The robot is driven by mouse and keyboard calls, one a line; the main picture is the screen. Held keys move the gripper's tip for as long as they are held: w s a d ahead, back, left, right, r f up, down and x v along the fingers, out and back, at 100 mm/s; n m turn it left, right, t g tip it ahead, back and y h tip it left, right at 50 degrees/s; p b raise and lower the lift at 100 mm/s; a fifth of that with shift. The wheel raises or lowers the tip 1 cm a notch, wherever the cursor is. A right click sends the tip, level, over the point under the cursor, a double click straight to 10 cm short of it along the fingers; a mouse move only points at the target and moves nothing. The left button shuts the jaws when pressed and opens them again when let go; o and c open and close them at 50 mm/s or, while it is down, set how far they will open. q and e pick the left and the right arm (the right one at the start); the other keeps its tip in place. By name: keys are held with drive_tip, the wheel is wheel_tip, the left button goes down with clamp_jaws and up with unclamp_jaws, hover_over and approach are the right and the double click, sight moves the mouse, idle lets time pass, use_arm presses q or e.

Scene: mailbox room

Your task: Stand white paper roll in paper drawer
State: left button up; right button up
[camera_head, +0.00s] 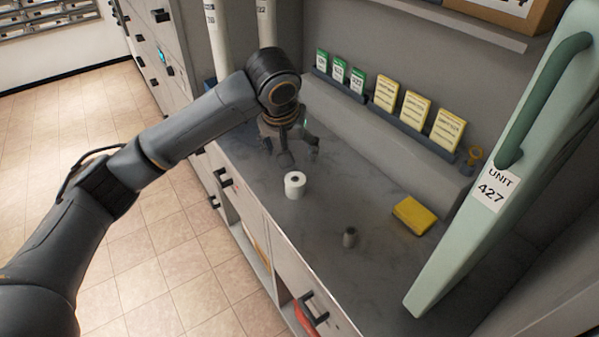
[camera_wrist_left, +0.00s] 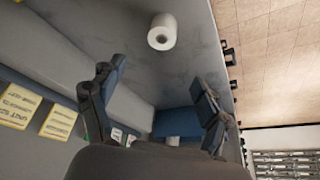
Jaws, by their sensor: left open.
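The white paper roll (camera_head: 294,190) stands upright on the grey counter (camera_head: 330,270), near its front edge. In the left wrist view the roll (camera_wrist_left: 162,38) lies beyond the fingertips, with clear counter around it. My left gripper (camera_head: 300,157) is open and empty above the counter, just behind the roll and apart from it. Its two spread fingers (camera_wrist_left: 153,82) also show in the left wrist view. Drawer fronts with dark handles (camera_head: 313,305) run below the counter; I cannot tell which is the paper drawer. My right gripper is not in view.
Green and yellow cards (camera_head: 415,110) stand along the back ledge. A tall green panel marked UNIT 427 (camera_head: 500,170) leans at the right. Tiled floor (camera_head: 150,240) is clear at left.

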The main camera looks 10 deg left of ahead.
use_arm(q)
hover_over(295, 179)
drive_tip(key=s, duration=0.2)
drive_tip(key=f, duration=0.7)
drive_tip(key=shift+s+d, duration=0.1)
drive_tip(key=shift+s, duration=0.1)
drive_tip(key=shift+w+f, duration=0.1)
drive_tip(key=shift+f, duration=0.25)
drive_tip(key=x, duration=0.3)
drive_tip(key=shift+w+f, duration=0.1)
drive_tip(key=shift+f, duration=0.3)
drive_tip(key=shift+w+f, duration=0.2)
drive_tip(key=shift+f, duration=0.2)
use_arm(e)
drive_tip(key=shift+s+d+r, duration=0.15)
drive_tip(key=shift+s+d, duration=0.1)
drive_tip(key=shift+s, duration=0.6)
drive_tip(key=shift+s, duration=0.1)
use_arm(q)
drive_tip(key=shift+r, duration=0.1)
drive_tip(key=c, duration=1.4)
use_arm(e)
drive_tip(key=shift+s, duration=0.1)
